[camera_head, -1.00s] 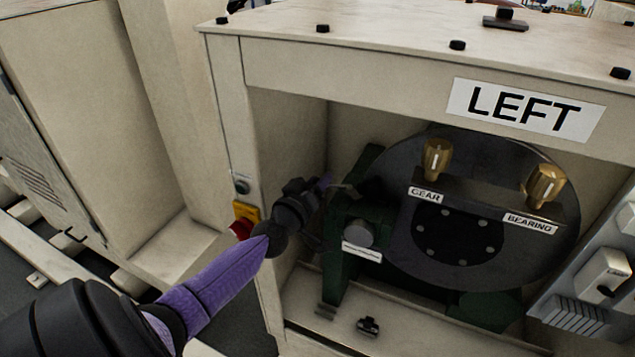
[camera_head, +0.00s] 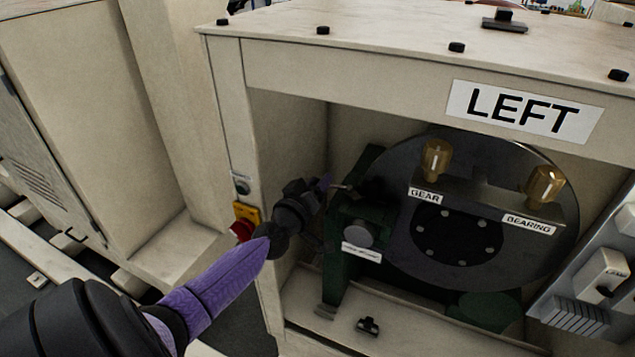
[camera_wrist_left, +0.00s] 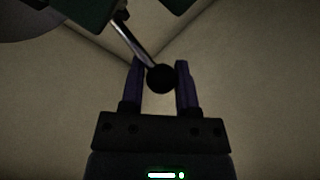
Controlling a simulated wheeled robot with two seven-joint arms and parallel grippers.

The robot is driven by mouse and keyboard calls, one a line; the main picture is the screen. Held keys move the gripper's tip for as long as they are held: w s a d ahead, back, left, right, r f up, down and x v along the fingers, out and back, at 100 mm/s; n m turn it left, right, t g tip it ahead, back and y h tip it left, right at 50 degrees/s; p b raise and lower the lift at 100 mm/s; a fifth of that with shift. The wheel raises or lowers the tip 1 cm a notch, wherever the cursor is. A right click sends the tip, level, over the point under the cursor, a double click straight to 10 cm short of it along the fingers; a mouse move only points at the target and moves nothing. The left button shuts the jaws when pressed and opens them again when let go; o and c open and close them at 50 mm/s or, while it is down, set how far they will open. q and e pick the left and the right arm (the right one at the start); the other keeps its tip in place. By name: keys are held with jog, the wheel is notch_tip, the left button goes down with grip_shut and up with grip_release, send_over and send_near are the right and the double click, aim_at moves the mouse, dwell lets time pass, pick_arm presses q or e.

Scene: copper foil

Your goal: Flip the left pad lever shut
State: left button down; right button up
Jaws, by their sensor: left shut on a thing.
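The left pad lever is a bright metal rod (camera_wrist_left: 133,42) with a black ball knob (camera_wrist_left: 161,78) on its end. In the left wrist view the knob sits between the two purple fingers of my left gripper (camera_wrist_left: 161,80), which is shut on it. In the head view my left gripper (camera_head: 326,183) reaches inside the cabinet marked LEFT, at the left side of the green bracket (camera_head: 345,240). Only a short piece of the lever rod (camera_head: 343,187) shows there; the knob is hidden by the fingers. My right gripper is not in view.
The cabinet's left post (camera_head: 236,150) stands close to my left arm, with a red button (camera_head: 241,229) on a yellow box. A large dark disc (camera_head: 400,240) with brass knobs stands right of the bracket. A small black part (camera_head: 368,326) lies on the cabinet floor.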

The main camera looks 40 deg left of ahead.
pick_arm(q)
jog(key=n+g+y+p, duration=0.1)
jog(key=y+p, duration=0.1)
jog(key=s+d+n+g+y+p, duration=0.1)
jog(key=n+y+p, duration=0.1)
jog(key=d+n+g+y+p, duration=0.1)
jog(key=y+p, duration=0.1)
jog(key=shift+s+f, duration=0.2)
jog(key=shift+s, duration=0.2)
jog(key=c, duration=0.5)
grip_release()
jog(key=shift+c, duration=0.2)
jog(key=shift+o, duration=0.7)
jog(key=shift+w, duration=0.15)
jog(key=shift+r, duration=0.1)
